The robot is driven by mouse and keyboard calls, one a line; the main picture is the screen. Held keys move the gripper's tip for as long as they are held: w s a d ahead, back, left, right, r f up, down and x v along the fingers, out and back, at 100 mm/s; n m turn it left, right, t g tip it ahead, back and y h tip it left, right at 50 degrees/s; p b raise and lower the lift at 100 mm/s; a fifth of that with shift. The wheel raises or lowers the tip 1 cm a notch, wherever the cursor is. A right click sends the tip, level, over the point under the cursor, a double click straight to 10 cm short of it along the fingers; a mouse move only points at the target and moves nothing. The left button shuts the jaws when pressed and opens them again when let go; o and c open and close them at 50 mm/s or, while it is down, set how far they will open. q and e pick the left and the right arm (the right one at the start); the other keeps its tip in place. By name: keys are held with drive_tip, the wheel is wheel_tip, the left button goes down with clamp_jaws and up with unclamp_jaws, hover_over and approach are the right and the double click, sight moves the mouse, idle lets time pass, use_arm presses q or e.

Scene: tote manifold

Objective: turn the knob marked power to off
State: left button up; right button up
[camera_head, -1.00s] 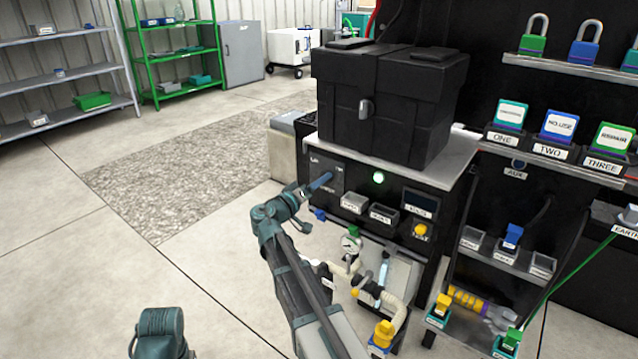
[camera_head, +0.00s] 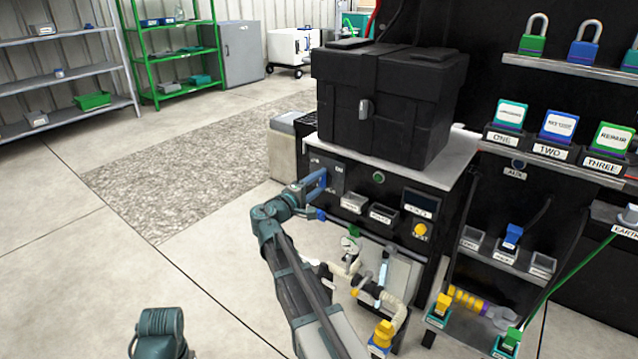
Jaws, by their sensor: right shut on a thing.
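The power knob (camera_head: 317,180) is a blue lever-like handle on a black plate (camera_head: 336,178) at the left end of the black panel, below the black case. Small white marks sit along the plate's top, too small to read surely. My right gripper (camera_head: 309,190) reaches it from the lower left and is shut on the knob. The fingers hide part of the handle. The round indicator (camera_head: 378,178) right of the plate is dark green and unlit. My left gripper is out of view.
A black case (camera_head: 393,105) sits on the panel's top. Below and right are labelled boxes (camera_head: 354,203), a yellow test button (camera_head: 420,230), a gauge (camera_head: 350,245) and pale pipes (camera_head: 345,284). A rack of padlocks (camera_head: 585,52) stands right. The floor left is clear.

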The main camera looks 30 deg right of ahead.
drive_tip(key=n, duration=0.4)
drive_tip(key=shift+n, duration=2.6)
drive_tip(key=o, duration=1.4)
drive_tip(key=shift+c, duration=0.2)
drive_tip(key=shift+a, duration=0.1)
drive_tip(key=v, duration=1.3)
drive_tip(key=shift+s+a, duration=0.2)
drive_tip(key=shift+a, duration=0.15)
